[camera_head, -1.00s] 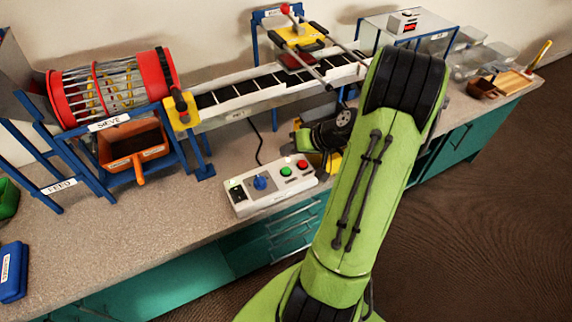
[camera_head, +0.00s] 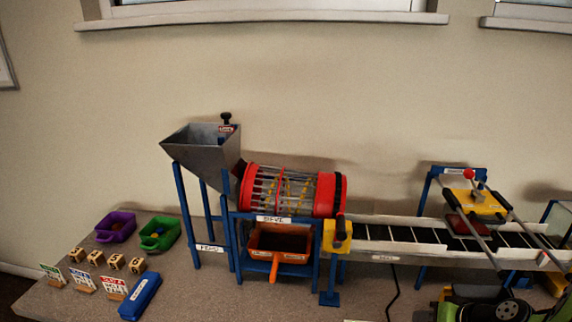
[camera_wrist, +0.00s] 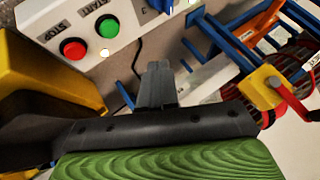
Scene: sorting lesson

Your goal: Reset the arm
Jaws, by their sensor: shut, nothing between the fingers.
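My gripper (camera_wrist: 156,70) shows in the wrist view as two grey fingers pressed together, shut with nothing between them. Beyond the fingertips lies the bench with the white control box (camera_wrist: 95,62), which has a red stop button (camera_wrist: 73,50) and a green start button (camera_wrist: 107,26). I cannot tell whether the fingers touch anything. In the head view only a green and black part of my arm shows at the bottom right corner, beside the conveyor; the gripper itself cannot be made out there.
A grey hopper (camera_head: 203,148), a red sieve drum (camera_head: 290,190) and an orange drawer (camera_head: 280,245) stand left of the conveyor (camera_head: 395,240). Purple (camera_head: 115,227) and green (camera_head: 160,233) bins, wooden cubes, cards and a blue case (camera_head: 140,296) lie at left. A yellow part (camera_wrist: 30,75) is close beside my gripper.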

